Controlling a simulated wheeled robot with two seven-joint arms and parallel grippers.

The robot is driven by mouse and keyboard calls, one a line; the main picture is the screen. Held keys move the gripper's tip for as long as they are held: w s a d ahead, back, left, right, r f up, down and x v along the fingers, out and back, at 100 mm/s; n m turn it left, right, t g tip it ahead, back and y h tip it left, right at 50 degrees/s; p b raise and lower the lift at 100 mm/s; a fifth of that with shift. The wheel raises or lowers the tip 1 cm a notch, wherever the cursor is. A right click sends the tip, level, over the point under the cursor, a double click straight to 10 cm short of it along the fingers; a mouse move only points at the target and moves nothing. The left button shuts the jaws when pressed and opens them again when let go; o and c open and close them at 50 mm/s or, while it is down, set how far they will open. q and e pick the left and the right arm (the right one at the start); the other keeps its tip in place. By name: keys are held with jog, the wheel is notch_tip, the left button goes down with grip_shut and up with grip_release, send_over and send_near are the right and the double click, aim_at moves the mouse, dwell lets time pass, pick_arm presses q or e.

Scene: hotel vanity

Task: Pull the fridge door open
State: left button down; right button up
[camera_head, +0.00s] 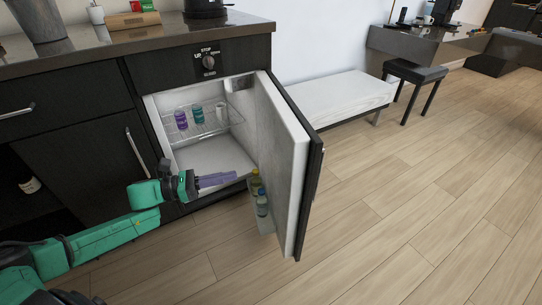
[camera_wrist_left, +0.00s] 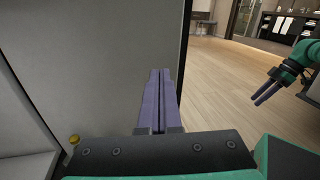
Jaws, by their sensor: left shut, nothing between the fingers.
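The fridge (camera_head: 210,155) is a white-lined compartment in the dark cabinet. Its door (camera_head: 280,150) stands wide open, swung out to the right, with a white inner face and a dark outer face. The door's inner face also shows in the left wrist view (camera_wrist_left: 95,60). My left gripper (camera_head: 233,178) is shut and empty, in front of the opening and pointing toward the door's inner side. Its purple fingers lie together in the left wrist view (camera_wrist_left: 158,75); contact with the door is unclear. My right gripper (camera_wrist_left: 266,94) is at the right of that view, away from the door.
Two bottles (camera_head: 262,204) sit in the door's lower shelf. A white bench (camera_head: 330,97) is behind the door. The wooden floor (camera_head: 430,200) to the right is clear.

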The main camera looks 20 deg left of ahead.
pick_arm(q)
jog(key=r+m, duration=0.1)
jog(key=m, duration=0.1)
jog(key=b, duration=0.2)
send_near(286, 162)
jog(key=b+x, duration=0.1)
jog(key=x, duration=0.5)
jog(key=shift+d, duration=0.1)
jog(key=shift+w+d, duration=0.25)
pick_arm(e)
jog(key=w+a+f+t+y, duration=0.2)
jog(key=a+f+t, duration=0.1)
jog(key=a, duration=0.3)
jog(key=shift+w+f, duration=0.25)
